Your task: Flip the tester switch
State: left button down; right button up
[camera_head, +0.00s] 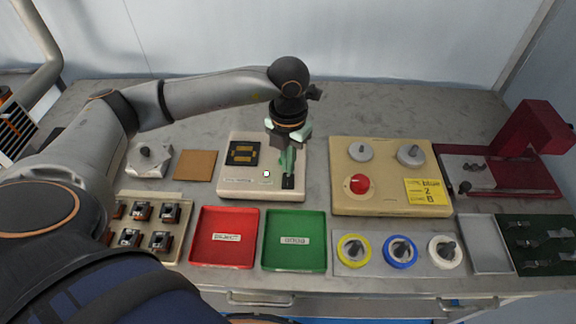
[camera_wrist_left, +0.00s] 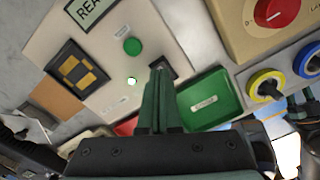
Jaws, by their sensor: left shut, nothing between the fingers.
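The tester (camera_head: 230,192) is a white box in the middle of the bench; its pale panel fills the upper left of the left wrist view (camera_wrist_left: 85,45). It carries a black and gold socket (camera_head: 242,152), a lit white lamp (camera_head: 267,174) and a green round part (camera_wrist_left: 132,46). The tester switch (camera_head: 288,182) sits on a black plate at its front right; the plate also shows in the left wrist view (camera_wrist_left: 168,70). My left gripper (camera_head: 287,170) is shut and empty, pointing down at the switch. Its fingers hide the lever, so I cannot tell its position or any contact.
In front lie a red tray (camera_head: 225,255) and a green tray (camera_head: 294,262). A beige box (camera_head: 380,205) with a red knob (camera_head: 358,184) stands to the right, with a maroon press (camera_head: 520,130) beyond. A brown pad (camera_head: 195,166) lies left.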

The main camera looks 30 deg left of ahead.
aim_at(288, 176)
pick_arm(q)
jog(key=shift+f+b, duration=0.8)
jog(key=shift+f, duration=0.15)
dwell(0.8)
jog(key=shift+r+p, duration=2.45)
jog(key=shift+r, duration=1.15)
jog(key=shift+f, duration=0.1)
